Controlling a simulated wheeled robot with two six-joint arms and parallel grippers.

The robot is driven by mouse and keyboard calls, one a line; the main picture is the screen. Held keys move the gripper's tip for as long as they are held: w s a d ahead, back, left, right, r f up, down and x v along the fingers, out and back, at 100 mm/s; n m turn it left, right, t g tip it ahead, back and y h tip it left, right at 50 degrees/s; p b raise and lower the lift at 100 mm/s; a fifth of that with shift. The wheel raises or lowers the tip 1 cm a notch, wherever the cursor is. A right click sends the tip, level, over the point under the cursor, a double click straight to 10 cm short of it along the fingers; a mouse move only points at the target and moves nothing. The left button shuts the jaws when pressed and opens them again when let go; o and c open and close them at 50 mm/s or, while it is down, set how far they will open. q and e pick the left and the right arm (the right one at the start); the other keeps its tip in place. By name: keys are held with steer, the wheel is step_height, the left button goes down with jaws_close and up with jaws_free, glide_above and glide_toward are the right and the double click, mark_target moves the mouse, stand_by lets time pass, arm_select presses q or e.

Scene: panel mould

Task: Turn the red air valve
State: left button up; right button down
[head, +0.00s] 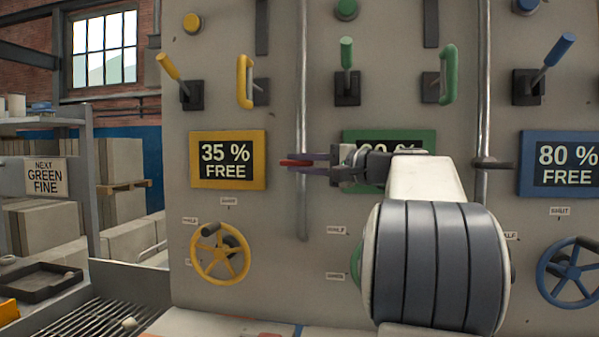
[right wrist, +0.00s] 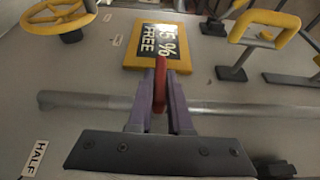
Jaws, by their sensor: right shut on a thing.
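The red air valve (head: 292,163) shows as a short red handle in front of a vertical grey pipe (head: 303,70), at the height of the yellow sign. The handle lies about level, across the line of the pipe. My right gripper (head: 318,162) comes in from the right and is shut on this handle. In the right wrist view the red handle (right wrist: 160,80) stands between the two purple fingers, its end sticking out past them. The fingers hide where the handle joins the pipe. My left gripper is in neither view.
A yellow sign (head: 228,160) reads 35 % free; a blue sign (head: 565,164) reads 80 % free. My right arm partly covers a green sign (head: 420,137). A yellow handwheel (head: 220,252) and a blue handwheel (head: 572,272) sit lower. Levers and looped handles line the panel above.

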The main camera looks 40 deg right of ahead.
stand_by(0.3)
steer(key=c, duration=0.8)
jaws_free()
steer(key=shift+c, duration=0.2)
